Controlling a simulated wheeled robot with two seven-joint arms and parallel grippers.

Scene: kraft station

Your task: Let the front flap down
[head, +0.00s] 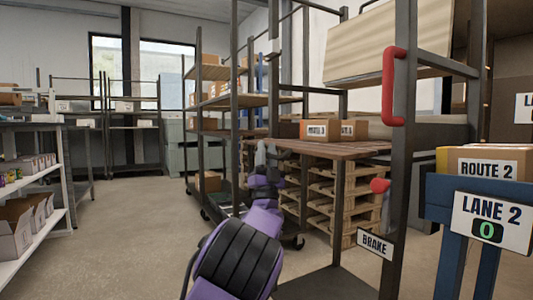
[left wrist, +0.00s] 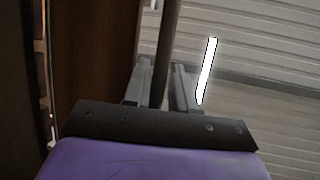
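A dark-framed cage cart stands at the right in the head view, with a red handle (head: 393,88) on its right post. I cannot tell for sure which part is the front flap. My left gripper (head: 265,150) is at the foot of the visible length of the cart's left dark post (head: 273,90). In the left wrist view, the left gripper's fingers (left wrist: 160,80) are apart, with a dark upright bar (left wrist: 168,35) between or just behind them. Gaps show beside the bar, so a firm hold does not show. My right gripper is not in view.
A wooden board (head: 335,148) with labelled boxes lies over stacked pallets (head: 345,200). A BRAKE sign (head: 374,244) and red knob (head: 380,185) are on the cart's right side. A blue LANE 2 stand (head: 440,202) is at right. Open floor (head: 130,225) lies left.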

